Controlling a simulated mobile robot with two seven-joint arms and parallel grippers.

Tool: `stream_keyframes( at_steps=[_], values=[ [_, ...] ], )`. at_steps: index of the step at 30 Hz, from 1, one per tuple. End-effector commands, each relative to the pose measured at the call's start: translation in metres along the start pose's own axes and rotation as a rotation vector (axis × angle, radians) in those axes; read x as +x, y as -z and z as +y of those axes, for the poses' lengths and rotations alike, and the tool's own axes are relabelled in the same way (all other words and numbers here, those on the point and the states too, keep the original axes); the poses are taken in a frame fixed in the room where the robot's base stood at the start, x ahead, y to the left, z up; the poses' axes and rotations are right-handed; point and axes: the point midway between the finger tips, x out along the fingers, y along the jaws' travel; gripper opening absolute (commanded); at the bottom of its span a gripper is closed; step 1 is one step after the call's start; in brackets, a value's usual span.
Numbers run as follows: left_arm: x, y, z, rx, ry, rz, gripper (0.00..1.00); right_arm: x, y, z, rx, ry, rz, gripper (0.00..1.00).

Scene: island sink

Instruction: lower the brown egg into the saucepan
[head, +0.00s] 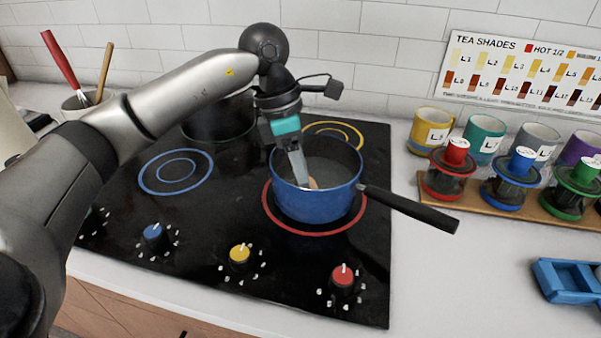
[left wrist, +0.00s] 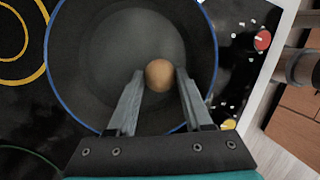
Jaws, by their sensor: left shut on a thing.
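The blue saucepan (head: 318,200) stands on the red-ringed burner of the black stove, its black handle pointing right. Its blue rim and dark inside fill much of the left wrist view (left wrist: 90,70). My left gripper (head: 307,184) points down into the saucepan from above, its fingers inside the rim. It is shut on the brown egg (left wrist: 159,75), which sits between the fingertips (left wrist: 159,82). In the head view only a sliver of the egg (head: 313,183) shows past the finger. I cannot tell whether the egg touches the pan's bottom. My right gripper is not in view.
A dark pot (head: 218,120) stands on the back of the stove behind my left arm. The black pan handle (head: 410,207) reaches over the counter. Mugs, colored-lid jars (head: 448,172) and a blue rack (head: 568,281) stand to the right.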

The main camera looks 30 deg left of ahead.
Motion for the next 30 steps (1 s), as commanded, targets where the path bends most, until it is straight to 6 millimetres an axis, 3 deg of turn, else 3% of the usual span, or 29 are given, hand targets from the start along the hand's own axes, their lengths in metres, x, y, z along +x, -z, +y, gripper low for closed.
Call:
stream_keyframes(
  at_steps=[1,12,13,22,30],
  values=[
    [0.0072,0.0019,0.0011,0.0,0.0,0.0,0.32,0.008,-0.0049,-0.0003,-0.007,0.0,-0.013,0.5],
    [0.0101,0.0026,0.0015,0.0,0.0,0.0,0.32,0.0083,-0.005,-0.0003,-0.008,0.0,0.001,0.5],
    [0.0101,0.0026,0.0015,0.0,0.0,0.0,0.52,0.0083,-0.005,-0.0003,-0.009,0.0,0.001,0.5],
    [0.0104,0.0026,0.0013,0.0,0.001,0.0,0.85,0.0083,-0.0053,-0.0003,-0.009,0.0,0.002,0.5],
    [0.0105,0.0027,0.0012,0.0,0.001,0.001,0.85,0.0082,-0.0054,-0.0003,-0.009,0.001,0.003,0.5]
  ],
)
